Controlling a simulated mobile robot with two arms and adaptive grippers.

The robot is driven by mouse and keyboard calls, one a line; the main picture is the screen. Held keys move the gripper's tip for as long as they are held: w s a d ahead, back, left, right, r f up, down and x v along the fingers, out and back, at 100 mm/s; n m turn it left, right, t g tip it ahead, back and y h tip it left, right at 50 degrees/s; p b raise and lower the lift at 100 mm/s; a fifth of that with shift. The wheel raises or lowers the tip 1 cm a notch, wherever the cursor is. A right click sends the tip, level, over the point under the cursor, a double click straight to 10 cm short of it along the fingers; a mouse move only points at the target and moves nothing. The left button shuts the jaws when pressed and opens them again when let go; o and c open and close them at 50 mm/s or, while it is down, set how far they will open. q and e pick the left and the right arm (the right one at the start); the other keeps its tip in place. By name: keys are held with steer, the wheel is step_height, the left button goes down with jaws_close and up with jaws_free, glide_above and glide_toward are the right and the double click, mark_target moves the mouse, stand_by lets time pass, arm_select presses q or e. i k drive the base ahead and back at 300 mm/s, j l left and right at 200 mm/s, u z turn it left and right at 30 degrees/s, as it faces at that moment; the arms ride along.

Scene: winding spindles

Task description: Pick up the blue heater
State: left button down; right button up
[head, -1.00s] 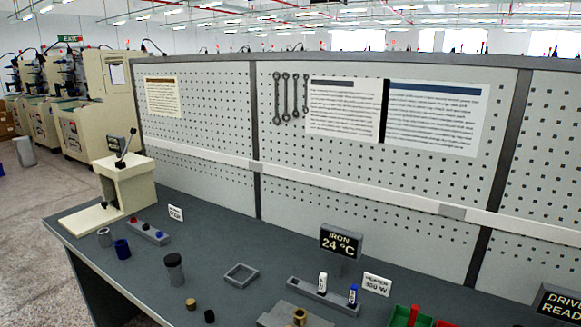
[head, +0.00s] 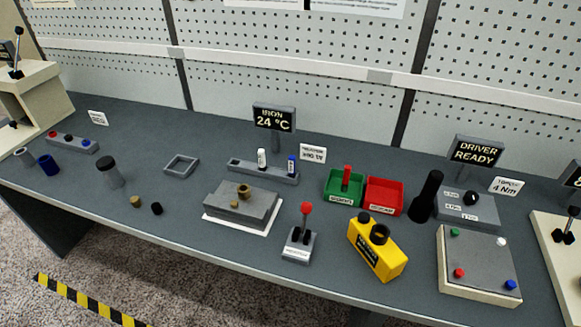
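A small upright cylinder with a blue body and a pale band, which looks like the blue heater (head: 292,165), stands at the right end of a low grey holder (head: 276,178). A similar white cylinder (head: 262,158) stands in the same holder to its left. A small white label card (head: 313,153) stands just right of the holder; its text is too small to read surely here. Neither of my grippers shows in the head view.
The "IRON 24 °C" display (head: 274,118) rises behind the holder. A grey block (head: 242,204) lies in front, a red-knobbed lever (head: 300,236) nearer the edge. Green (head: 333,198) and red (head: 398,210) trays and a yellow box (head: 375,258) stand to the right.

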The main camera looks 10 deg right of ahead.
mark_target(292, 158)
steer(key=i+j+z, duration=0.2)
steer(key=z, duration=0.15)
steer(key=i+j+z, duration=0.1)
steer(key=j+z, duration=0.25)
steer(key=i+j+z, duration=0.1)
steer(key=j+z, duration=0.25)
steer(key=j, duration=0.15)
